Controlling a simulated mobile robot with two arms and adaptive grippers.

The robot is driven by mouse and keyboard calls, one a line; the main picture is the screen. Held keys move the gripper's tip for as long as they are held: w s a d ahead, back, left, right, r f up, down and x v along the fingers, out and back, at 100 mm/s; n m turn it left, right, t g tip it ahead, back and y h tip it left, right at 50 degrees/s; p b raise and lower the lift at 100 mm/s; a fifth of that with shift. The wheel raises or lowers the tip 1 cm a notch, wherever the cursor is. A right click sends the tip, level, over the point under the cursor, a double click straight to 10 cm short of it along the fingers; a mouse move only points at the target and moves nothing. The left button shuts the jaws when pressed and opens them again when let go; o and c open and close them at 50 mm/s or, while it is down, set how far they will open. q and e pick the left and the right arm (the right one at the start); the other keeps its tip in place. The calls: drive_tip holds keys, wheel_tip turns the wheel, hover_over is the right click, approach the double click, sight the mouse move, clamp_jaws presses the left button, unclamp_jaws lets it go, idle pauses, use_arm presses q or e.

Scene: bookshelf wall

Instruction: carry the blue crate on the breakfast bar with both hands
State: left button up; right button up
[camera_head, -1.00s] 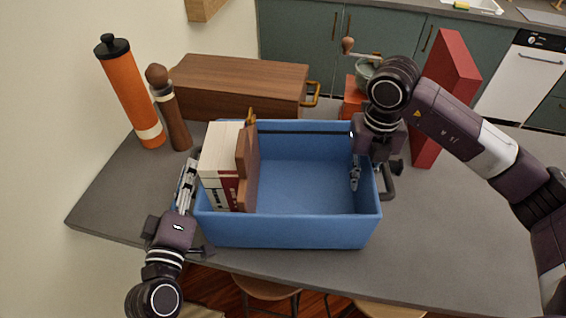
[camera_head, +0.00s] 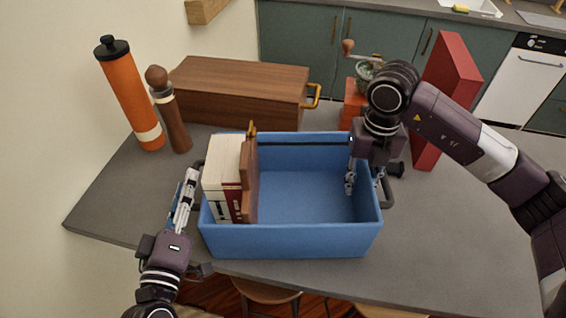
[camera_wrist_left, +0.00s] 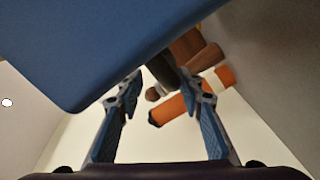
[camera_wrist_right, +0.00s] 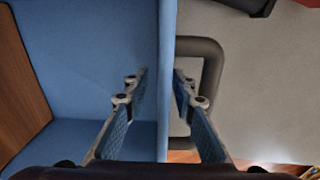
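The blue crate (camera_head: 300,240) is on the grey breakfast bar (camera_head: 440,230), its near wall close to the front edge. Books (camera_head: 222,180) and a brown wooden item stand at its left end. My left gripper (camera_head: 190,178) is beside the crate's left wall, fingers apart. In the left wrist view a dark handle (camera_wrist_left: 158,68) shows just beyond its fingertips; whether they straddle it is unclear. My right gripper (camera_head: 365,184) is open astride the right wall, one finger inside and one outside. The right wrist view shows the wall (camera_wrist_right: 167,100) between its fingers and the grey right handle (camera_wrist_right: 212,75) outside.
An orange bottle (camera_head: 130,95) and a brown mill (camera_head: 170,110) stand at the back left. A wooden box (camera_head: 240,90) lies behind the crate. A coffee grinder (camera_head: 355,95) and red board (camera_head: 446,95) stand behind right. Stools (camera_head: 268,293) are below the front edge.

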drive_tip(key=shift+s, duration=0.15)
drive_tip(key=shift+r, duration=0.15)
use_arm(q)
drive_tip(key=s, duration=0.5)
drive_tip(key=shift+s+a, duration=0.1)
use_arm(e)
wheel_tip(320, 180, up, 12)
drive_tip(key=shift+f, duration=0.1)
idle(0.5)
